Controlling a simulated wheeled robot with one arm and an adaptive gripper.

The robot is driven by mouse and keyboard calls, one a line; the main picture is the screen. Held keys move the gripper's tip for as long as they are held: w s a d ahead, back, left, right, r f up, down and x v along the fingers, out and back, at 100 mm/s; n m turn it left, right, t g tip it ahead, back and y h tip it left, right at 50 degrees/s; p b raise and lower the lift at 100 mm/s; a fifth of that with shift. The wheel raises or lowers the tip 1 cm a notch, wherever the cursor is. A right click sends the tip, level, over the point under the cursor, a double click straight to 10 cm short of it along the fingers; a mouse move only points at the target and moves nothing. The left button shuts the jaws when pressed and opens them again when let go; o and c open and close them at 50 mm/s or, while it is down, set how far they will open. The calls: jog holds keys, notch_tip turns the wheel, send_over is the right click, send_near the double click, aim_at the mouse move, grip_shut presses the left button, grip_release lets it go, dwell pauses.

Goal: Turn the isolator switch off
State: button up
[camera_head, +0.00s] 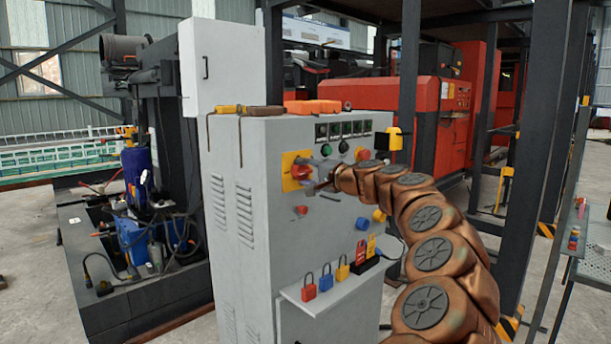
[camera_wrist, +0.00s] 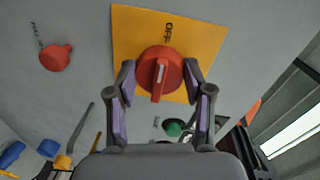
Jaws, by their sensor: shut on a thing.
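The isolator switch is a red rotary knob (camera_wrist: 160,72) on a yellow plate (camera_wrist: 205,40). It is on the front of a grey cabinet (camera_head: 255,250), where the yellow plate also shows in the head view (camera_head: 289,163). In the wrist view the knob's handle bar, with a pale stripe, runs almost vertically, and the word OFF is on the plate above it. My gripper (camera_wrist: 158,68) has its two purple-padded fingers on either side of the knob, shut on it. In the head view my gripper (camera_head: 318,186) partly hides the knob.
A smaller red knob (camera_wrist: 55,57) and a green button (camera_wrist: 173,128) are near the plate. A shelf with several coloured padlocks (camera_head: 342,271) juts out below. A dark post (camera_head: 545,120) stands to the right.

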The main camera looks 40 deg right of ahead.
jog(key=o, duration=1.2)
jog(key=shift+c, duration=0.2)
jog(key=s+r, duration=0.1)
jog(key=s, duration=1.1)
jog(key=shift+a, duration=0.15)
